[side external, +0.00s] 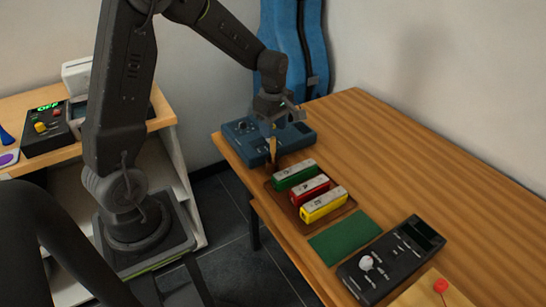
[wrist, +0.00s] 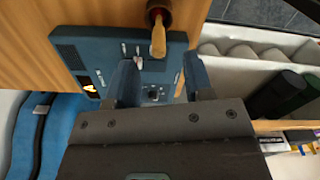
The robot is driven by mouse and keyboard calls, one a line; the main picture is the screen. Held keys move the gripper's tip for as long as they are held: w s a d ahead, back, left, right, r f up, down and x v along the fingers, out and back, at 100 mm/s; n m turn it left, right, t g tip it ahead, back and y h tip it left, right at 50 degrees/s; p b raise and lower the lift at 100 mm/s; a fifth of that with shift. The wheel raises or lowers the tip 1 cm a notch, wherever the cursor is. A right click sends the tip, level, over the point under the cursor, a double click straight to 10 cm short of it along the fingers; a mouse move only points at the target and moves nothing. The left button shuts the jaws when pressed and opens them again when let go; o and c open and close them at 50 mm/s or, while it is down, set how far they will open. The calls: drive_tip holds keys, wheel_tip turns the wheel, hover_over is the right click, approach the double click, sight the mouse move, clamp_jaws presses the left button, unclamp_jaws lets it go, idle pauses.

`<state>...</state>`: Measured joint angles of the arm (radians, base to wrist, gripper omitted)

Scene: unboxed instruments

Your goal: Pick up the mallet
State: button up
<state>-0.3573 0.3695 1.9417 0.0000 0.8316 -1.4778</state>
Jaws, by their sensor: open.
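A light wooden handle, which looks like the mallet (wrist: 158,40), stands up from a dark brown round holder (wrist: 160,10) in the wrist view. It also shows in the side view as a pale upright stick (side external: 272,150) just below my gripper (side external: 275,122). Its lower end is hidden in or behind the holder. In the wrist view my gripper (wrist: 161,70) is open and empty. The handle lies beyond the fingertips, roughly in line with the gap between them. I cannot tell the exact distance.
A blue device (side external: 300,137) with knobs lies close behind the handle. A brown tray (side external: 288,214) holds green, red and yellow blocks in front. A green mat (side external: 345,237) and a black device (side external: 389,262) lie nearer. The table's right side (side external: 430,165) is clear.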

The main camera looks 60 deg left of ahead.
sight(273, 153)
drive_tip(key=f, duration=0.7)
drive_tip(key=shift+a+f, duration=0.25)
clamp_jaws()
